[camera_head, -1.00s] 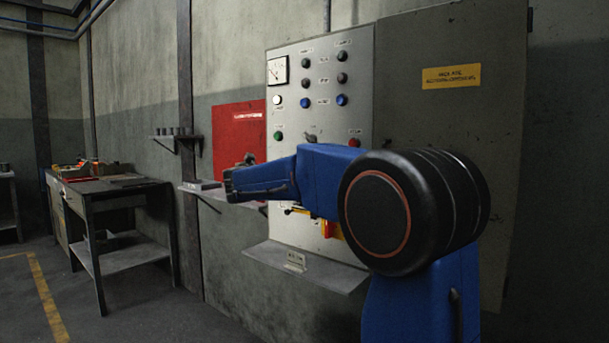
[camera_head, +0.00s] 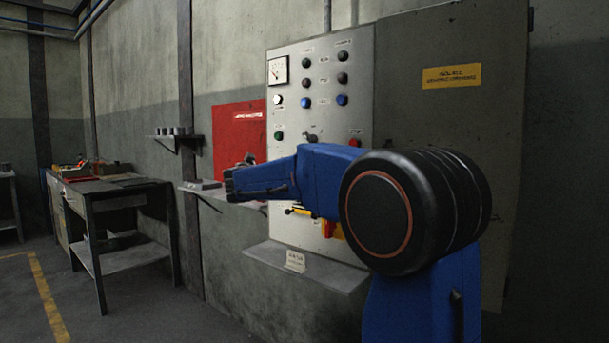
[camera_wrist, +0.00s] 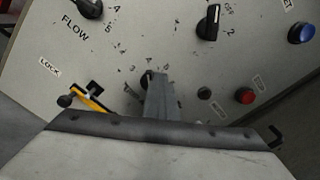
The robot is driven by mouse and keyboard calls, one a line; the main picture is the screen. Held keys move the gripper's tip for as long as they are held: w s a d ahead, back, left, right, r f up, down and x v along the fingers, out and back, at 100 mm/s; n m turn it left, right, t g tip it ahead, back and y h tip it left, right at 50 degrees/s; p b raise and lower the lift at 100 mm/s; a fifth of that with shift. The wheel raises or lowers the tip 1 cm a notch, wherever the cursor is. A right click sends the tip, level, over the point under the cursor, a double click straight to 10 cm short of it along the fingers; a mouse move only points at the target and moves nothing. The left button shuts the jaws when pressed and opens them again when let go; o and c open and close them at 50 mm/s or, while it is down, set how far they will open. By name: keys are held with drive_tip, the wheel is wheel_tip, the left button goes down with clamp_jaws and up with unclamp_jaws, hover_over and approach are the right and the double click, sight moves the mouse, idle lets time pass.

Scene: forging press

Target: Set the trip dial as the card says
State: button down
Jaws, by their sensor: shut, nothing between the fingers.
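My gripper (camera_wrist: 160,98) is shut in the wrist view, its narrow grey fingers pointing at the pale control panel (camera_head: 348,90). A small dark knob (camera_wrist: 144,79) with numbers around it shows beside the fingertips, partly hidden by them. I cannot tell whether they touch it, nor read its setting or name. A black dial labelled FLOW (camera_wrist: 90,8) is at the upper left of the wrist view, and another black dial (camera_wrist: 209,24) marked OFF and 2 is at the upper right. A small pale card (camera_head: 295,261) stands on the panel's ledge; its writing is too small to read.
A yellow lever (camera_wrist: 88,98) by a LOCK label is left of the fingers. A red button (camera_wrist: 244,96) and a blue button (camera_wrist: 301,33) are to the right. A grey wall shelf (camera_head: 205,186) and a workbench (camera_head: 110,184) stand left of the panel.

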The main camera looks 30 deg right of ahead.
drive_tip(key=v, duration=0.8)
drive_tip(key=shift+s+r, duration=0.3)
drive_tip(key=shift+r, duration=0.1)
idle(0.6)
